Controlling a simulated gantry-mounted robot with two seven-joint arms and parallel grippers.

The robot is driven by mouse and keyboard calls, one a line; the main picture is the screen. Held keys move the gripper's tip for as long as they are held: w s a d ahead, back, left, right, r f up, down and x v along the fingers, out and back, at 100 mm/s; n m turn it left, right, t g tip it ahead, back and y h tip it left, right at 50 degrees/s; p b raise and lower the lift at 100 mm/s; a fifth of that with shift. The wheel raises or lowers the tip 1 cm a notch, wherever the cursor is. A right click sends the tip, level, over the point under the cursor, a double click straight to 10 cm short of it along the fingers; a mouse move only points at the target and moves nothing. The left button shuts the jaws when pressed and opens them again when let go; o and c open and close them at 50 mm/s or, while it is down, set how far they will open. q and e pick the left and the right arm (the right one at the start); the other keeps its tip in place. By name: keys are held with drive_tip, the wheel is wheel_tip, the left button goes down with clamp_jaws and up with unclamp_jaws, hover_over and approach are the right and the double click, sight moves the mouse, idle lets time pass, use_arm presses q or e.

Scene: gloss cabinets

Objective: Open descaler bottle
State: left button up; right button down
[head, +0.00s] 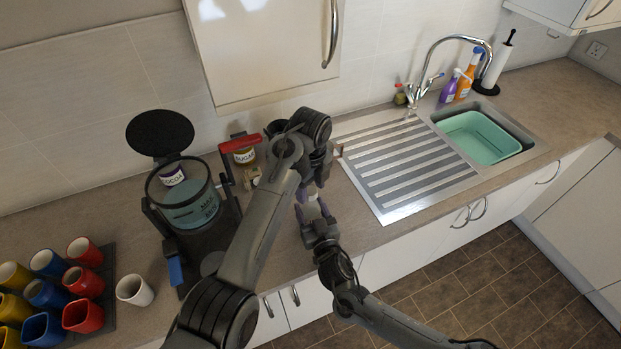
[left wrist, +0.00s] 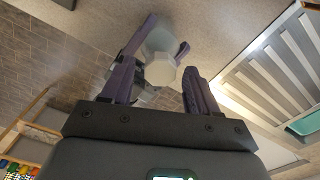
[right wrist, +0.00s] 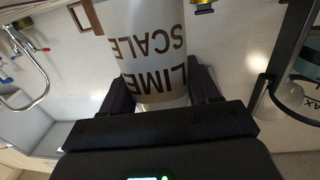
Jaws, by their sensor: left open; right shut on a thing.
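The descaler bottle is white with brown "LIME SCALE" lettering and fills the middle of the right wrist view (right wrist: 150,45). My right gripper (right wrist: 162,90) is shut around its body. In the left wrist view the bottle's pale, faceted cap (left wrist: 160,72) faces the camera, between the fingers of my left gripper (left wrist: 159,75). Those fingers are open, with a visible gap between the cap and the right finger. In the head view my left gripper (head: 319,178) is just above my right gripper (head: 314,212) near the counter's front edge. The bottle is mostly hidden there.
A ribbed steel drainer (head: 400,172) and a sink with a green basin (head: 482,137) lie to the right.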

use_arm(q)
drive_tip(key=shift+f, duration=0.3)
drive_tip(key=shift+c, duration=0.4)
clamp_jaws()
drive_tip(key=n, duration=1.3)
drive_tip(key=shift+n, duration=0.4)
drive_tip(key=shift+o, duration=0.6)
unclamp_jaws()
